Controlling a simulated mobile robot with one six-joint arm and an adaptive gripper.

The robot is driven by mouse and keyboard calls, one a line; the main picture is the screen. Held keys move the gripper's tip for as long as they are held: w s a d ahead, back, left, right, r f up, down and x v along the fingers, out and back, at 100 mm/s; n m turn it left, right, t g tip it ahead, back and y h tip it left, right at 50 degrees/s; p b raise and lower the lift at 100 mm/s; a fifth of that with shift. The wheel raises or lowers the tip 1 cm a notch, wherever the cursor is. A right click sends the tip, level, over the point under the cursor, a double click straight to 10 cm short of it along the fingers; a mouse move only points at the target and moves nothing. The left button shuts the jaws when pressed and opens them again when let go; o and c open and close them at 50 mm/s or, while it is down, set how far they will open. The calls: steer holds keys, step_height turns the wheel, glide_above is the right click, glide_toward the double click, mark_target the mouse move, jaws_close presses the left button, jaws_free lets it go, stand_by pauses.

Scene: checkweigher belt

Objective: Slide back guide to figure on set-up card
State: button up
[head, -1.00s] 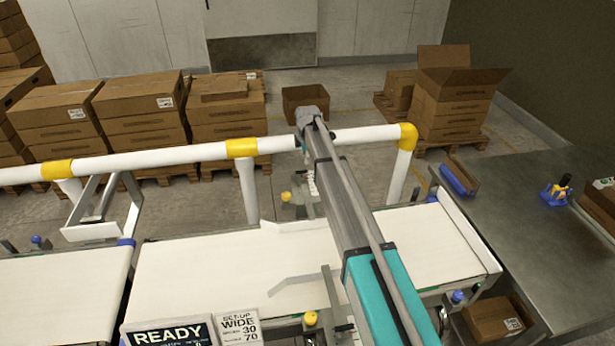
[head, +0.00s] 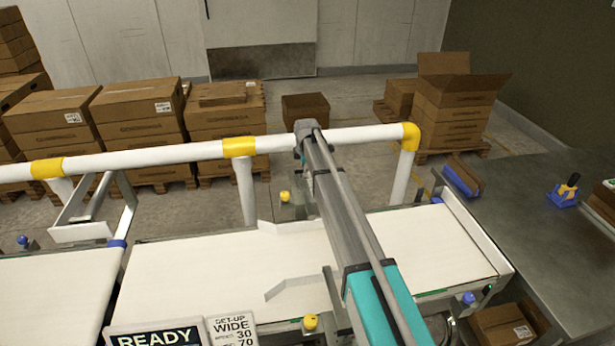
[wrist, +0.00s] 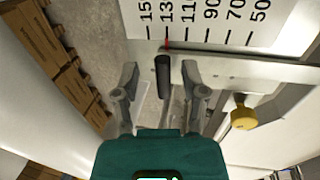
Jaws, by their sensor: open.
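The back guide (head: 290,228) stands along the far edge of the white belt, partly hidden behind my arm. In the wrist view its scale (wrist: 215,22) runs from 150 down to 50, with a red pointer (wrist: 167,45) at about the 130 mark. A dark upright handle (wrist: 163,77) is below the pointer. My gripper (wrist: 160,80) is open, one finger on each side of the handle; I cannot tell whether either touches it. The set-up card (head: 232,330) reads WIDE, with figures 30 and 70; its small row labels are unreadable.
A yellow knob (wrist: 243,117) is right of my gripper; it shows behind the belt too (head: 285,197). A white rail (head: 190,155) crosses beyond the belt. A front guide (head: 300,287) and another yellow knob (head: 310,322) are at the near side. A READY display (head: 155,336) is bottom left.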

steer(key=shift+w+f+b, duration=0.2)
steer(key=shift+f+b, duration=0.45)
steer(key=shift+f, duration=0.25)
steer(key=shift+c, duration=0.2)
jaws_close()
